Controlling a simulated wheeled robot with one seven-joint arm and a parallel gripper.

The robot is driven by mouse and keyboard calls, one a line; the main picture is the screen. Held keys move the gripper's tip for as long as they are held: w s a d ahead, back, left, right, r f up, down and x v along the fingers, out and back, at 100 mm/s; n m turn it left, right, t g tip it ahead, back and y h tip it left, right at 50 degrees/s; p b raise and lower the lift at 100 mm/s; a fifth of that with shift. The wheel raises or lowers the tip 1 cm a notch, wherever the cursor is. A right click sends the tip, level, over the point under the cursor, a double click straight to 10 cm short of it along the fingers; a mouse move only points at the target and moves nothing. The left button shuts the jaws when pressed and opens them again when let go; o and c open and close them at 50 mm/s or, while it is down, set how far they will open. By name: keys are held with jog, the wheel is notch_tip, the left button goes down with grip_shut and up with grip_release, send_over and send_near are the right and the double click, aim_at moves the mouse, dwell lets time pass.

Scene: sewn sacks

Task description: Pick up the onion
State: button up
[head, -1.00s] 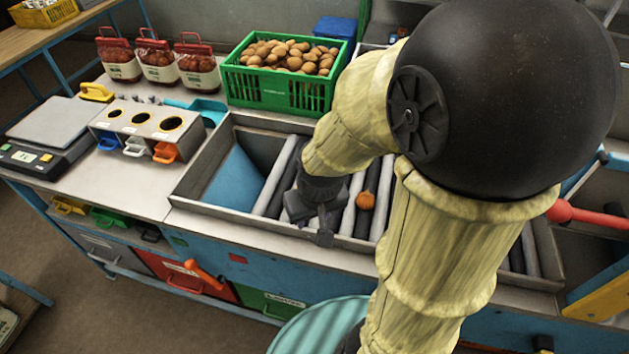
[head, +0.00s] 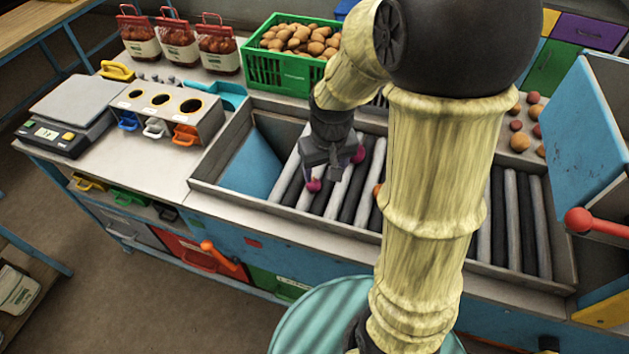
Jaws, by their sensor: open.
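My gripper (head: 331,170) is open over the roller bed (head: 350,211), pointing down. Two small round magenta things show at its edges, one at the lower left (head: 314,185) and one at the upper right (head: 358,154). They look like red onions, but I cannot tell for sure, nor whether the jaws touch them. An orange-brown round thing (head: 377,190), perhaps an onion, lies on the rollers right of my gripper, mostly hidden by my arm. The space between the jaws is hard to see.
A green crate (head: 262,73) of brown produce stands behind the bed. A sorting box (head: 140,104) and scale (head: 72,110) are at left. Several round pieces (head: 520,141) lie behind the bed at right. A blue panel (head: 590,130) with a red knob stands at far right.

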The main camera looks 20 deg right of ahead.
jog(key=n+g+p, duration=0.1)
jog(key=g+p, duration=0.1)
send_over(314, 181)
jog(key=shift+w+r, duration=0.1)
jog(key=shift+r, duration=0.35)
jog(key=shift+f, duration=0.1)
notch_tip(314, 181, down, 12)
jog(key=p, duration=0.3)
jog(key=shift+w+f+p, duration=0.15)
jog(key=shift+f+p, duration=1.25)
jog(key=shift+f, duration=1.2)
jog(key=shift+c, duration=0.4)
jog(key=c, duration=1)
